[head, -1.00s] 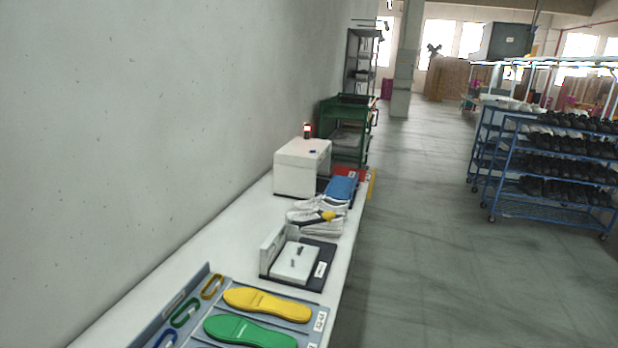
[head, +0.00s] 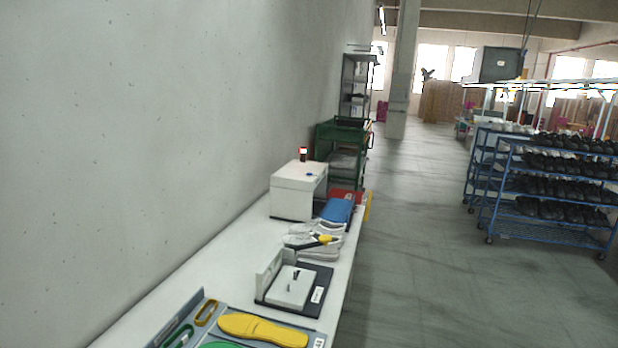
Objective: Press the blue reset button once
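A small blue button (head: 310,175) shows on the top of a white box (head: 292,199), near its right front side. The white box stands on the long white table by the wall. A small red and white light (head: 303,153) stands at the back of the box. My gripper is not in view, so I cannot see how it stands relative to the button.
On the white table (head: 218,262) are a tray of insoles (head: 262,330), a fixture with a white block (head: 289,285), white shoes (head: 312,240) and blue and red items (head: 338,209). A green cart (head: 342,150) stands beyond. Shoe racks (head: 550,190) stand right; the aisle floor is clear.

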